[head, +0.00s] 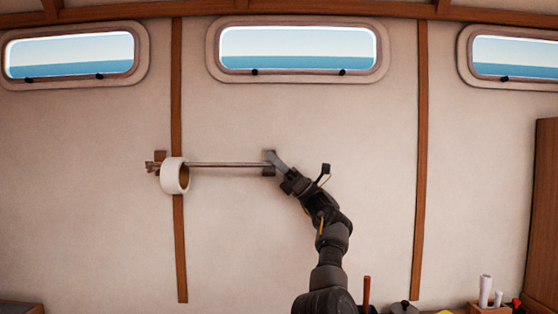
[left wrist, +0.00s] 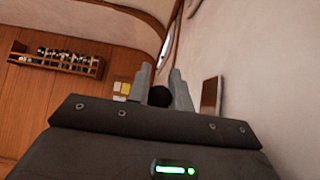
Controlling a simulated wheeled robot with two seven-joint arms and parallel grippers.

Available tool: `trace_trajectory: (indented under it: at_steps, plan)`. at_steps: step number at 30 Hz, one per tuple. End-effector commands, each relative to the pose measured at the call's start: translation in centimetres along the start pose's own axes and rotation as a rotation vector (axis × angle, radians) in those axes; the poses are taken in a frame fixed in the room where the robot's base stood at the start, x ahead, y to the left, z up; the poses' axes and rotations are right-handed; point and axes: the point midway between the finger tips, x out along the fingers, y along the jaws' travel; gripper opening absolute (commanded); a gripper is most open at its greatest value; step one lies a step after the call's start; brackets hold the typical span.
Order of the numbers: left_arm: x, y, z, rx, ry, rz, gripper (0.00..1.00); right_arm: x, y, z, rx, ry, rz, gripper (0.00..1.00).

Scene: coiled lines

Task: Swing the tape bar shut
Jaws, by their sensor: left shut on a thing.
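The tape bar (head: 225,164) is a thin brown rod running nearly level along the wall, from a wooden bracket (head: 159,156) at its left to a dark block (head: 268,171) at its right. A white tape roll (head: 174,176) hangs on the bar near its left end. My left gripper (head: 271,157) is at the bar's right end. In the left wrist view its fingers (left wrist: 160,88) are shut on a round black knob (left wrist: 160,97). A brown plate (left wrist: 211,95) is on the wall beside them. I cannot tell whether the bar's end touches the block. My right gripper is out of view.
Windows (head: 298,78) line the wall above. White rolls (head: 486,290) and a dark pot (head: 403,307) are low at the right. The wall around the bar is otherwise bare.

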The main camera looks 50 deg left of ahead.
Motion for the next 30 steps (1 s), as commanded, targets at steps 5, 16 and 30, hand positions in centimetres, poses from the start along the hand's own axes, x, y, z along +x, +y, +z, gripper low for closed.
trace_trajectory:
  at_steps: [5,16,30]
  plan:
    - [0.4,-0.2,0.2,-0.004,-0.002,-0.008,0.0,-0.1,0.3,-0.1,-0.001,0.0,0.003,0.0]
    - [0.4,-0.1,0.1,-0.003,-0.001,-0.004,0.42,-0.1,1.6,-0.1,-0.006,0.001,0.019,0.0]
    - [-5.4,-0.2,-0.2,-0.003,-0.002,-0.009,0.42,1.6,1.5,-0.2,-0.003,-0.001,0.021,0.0]
